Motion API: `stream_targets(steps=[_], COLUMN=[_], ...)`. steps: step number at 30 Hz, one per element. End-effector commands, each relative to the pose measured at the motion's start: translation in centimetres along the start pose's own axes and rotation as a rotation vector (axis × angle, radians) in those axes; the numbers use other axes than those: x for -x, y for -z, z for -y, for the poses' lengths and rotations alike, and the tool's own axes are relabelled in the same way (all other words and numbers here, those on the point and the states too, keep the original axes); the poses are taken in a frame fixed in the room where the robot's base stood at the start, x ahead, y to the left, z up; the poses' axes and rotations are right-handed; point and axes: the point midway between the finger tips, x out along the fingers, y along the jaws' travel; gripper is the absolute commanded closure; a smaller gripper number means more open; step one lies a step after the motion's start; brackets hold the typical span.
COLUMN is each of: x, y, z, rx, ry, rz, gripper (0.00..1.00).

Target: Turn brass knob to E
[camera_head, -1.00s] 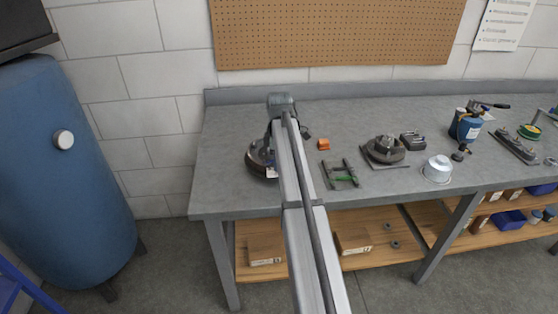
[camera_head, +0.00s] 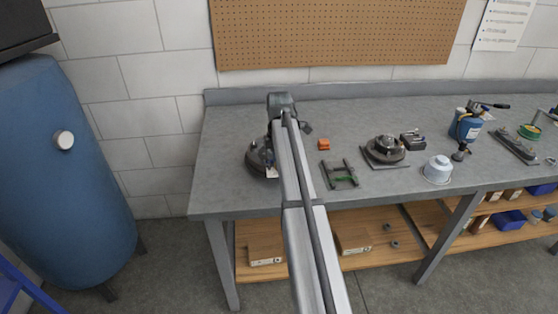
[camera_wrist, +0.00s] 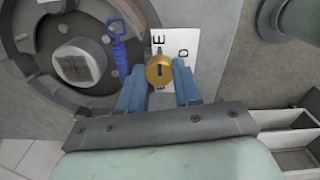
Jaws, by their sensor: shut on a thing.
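The brass knob (camera_wrist: 159,71) is round with a dark slot across its face and shows between my fingertips in the wrist view. Behind it is a white card (camera_wrist: 182,47) with a large black E above a second letter that looks like D or O. My gripper (camera_wrist: 159,85) has blue fingers closed on the knob from both sides. In the head view my arm hides the knob. The round dark device (camera_head: 260,157) shows at the left end of the bench, partly behind my arm; its grey ring (camera_wrist: 35,60) fills the left of the wrist view.
A blue tag or tool (camera_wrist: 118,42) lies left of the knob.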

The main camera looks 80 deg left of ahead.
Motion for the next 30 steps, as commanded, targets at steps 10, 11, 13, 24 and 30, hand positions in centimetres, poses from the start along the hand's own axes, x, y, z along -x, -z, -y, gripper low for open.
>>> stream_targets(steps=[10,11,13,24,30], x=[0.0,0.0,0.0,0.7,3.7], y=[0.0,0.0,0.0,0.0,0.0], z=[0.0,0.0,0.0,-0.1,-0.1], rx=[-0.001,-0.001,-0.002,-0.002,-0.002], ry=[-0.001,-0.001,-0.001,-0.001,-0.002], rz=[0.000,0.000,0.000,0.000,0.000], gripper=[0.50,0.47,0.41,0.41,0.41])
